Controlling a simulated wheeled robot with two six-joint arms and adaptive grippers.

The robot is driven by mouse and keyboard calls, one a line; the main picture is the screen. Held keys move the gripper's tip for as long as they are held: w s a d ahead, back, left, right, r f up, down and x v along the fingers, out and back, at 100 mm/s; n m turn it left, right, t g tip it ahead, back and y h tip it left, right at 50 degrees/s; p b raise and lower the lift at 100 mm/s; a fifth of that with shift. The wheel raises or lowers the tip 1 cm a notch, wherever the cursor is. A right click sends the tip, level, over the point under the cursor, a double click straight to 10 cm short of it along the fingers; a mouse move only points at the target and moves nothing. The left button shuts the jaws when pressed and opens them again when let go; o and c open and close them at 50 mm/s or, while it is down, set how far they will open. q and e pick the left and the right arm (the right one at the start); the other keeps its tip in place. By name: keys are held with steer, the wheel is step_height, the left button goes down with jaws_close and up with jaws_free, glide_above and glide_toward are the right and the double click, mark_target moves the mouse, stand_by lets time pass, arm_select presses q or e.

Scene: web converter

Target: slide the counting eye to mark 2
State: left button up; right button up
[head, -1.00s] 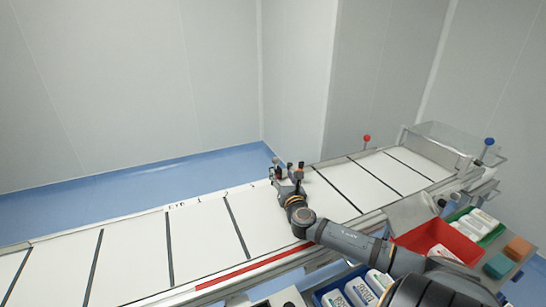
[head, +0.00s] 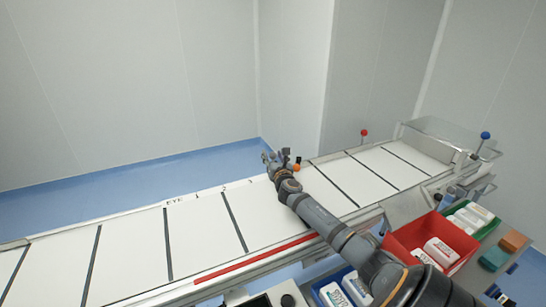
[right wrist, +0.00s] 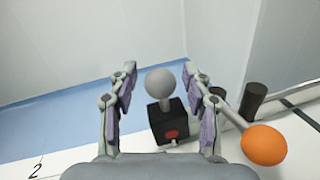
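The counting eye (right wrist: 168,122) looks to be a black block with a red spot on its face and a grey ball knob on top. In the right wrist view it stands between the fingers of my right gripper (right wrist: 163,95), which are spread with a gap on both sides of the knob. In the head view the right gripper (head: 276,157) is at the belt's far edge and hides most of the eye. Mark 2 (right wrist: 35,170) is printed on the far rail, left of the eye; it also shows small in the head view (head: 224,189). My left gripper is not in view.
An orange ball knob on a lever (right wrist: 264,145) stands close to the right finger, with dark posts (right wrist: 252,98) behind. The white belt (head: 200,230) has black cross lines.

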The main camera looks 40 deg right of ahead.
jaws_close()
steer(key=shift+a, duration=0.1)
steer(key=shift+w+a, duration=0.15)
steer(key=shift+a, duration=0.15)
steer(key=a, duration=0.2)
steer(key=w+a+p, duration=0.1)
steer(key=a, duration=0.2)
steer(key=w+a+p, duration=0.1)
steer(key=a, duration=0.1)
steer(key=shift+w+a, duration=0.15)
steer(key=shift+a, duration=0.05)
steer(key=w+a, duration=0.1)
steer(key=a, duration=0.2)
steer(key=w+a, duration=0.1)
steer(key=a, duration=0.3)
steer(key=w+a, duration=0.1)
steer(key=a, duration=0.3)
steer(key=shift+w+f, duration=0.1)
steer(key=shift+w, duration=0.15)
steer(key=shift+o, duration=0.8)
jaws_free()
